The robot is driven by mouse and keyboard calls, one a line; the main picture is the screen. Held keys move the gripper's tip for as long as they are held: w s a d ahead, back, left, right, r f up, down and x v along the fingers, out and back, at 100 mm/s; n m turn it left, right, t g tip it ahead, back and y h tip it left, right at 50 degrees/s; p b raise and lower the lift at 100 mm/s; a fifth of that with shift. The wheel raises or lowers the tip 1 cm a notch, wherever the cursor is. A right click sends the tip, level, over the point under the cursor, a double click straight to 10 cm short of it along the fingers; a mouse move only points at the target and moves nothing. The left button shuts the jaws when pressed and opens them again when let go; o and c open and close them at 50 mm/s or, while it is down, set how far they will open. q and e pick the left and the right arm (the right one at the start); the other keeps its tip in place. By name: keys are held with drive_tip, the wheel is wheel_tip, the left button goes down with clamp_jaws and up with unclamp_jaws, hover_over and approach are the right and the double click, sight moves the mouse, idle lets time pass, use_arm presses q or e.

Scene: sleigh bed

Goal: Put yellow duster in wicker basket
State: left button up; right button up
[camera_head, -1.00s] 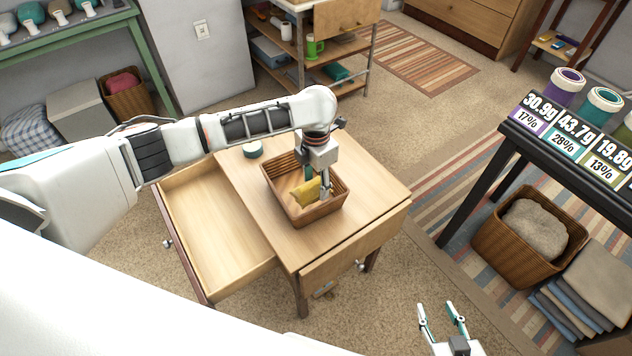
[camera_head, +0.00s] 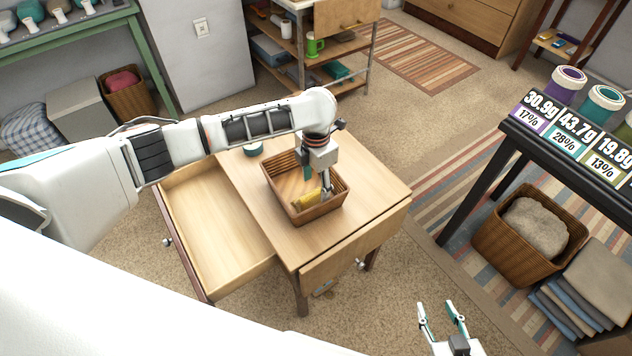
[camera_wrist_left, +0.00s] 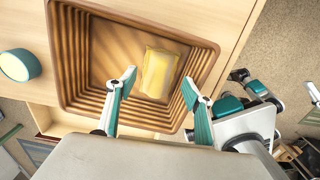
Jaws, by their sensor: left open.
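The yellow duster (camera_head: 306,200) lies inside the wicker basket (camera_head: 329,209), which stands on the small wooden table. In the left wrist view the duster (camera_wrist_left: 158,73) rests on the floor of the basket (camera_wrist_left: 92,104), toward its right side. My left gripper (camera_head: 322,190) points down into the basket. In the left wrist view its fingers (camera_wrist_left: 158,88) are spread wide, with the duster beyond the fingertips and apart from them. My right gripper (camera_head: 441,308) is at the bottom of the head view, its two fingers apart and nothing between them.
The table (camera_head: 359,183) has an open, empty drawer (camera_head: 215,235) on its left. A teal-sided round container (camera_head: 253,149) sits behind the basket; it also shows in the left wrist view (camera_wrist_left: 18,65). Another basket (camera_head: 497,239) holding grey cloth stands at right on the floor.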

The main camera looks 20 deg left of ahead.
sight(316, 192)
use_arm(q)
wheel_tip(316, 192, up, 13)
drive_tip(key=p, duration=0.2)
drive_tip(key=shift+p, duration=0.35)
drive_tip(key=shift+r, duration=0.1)
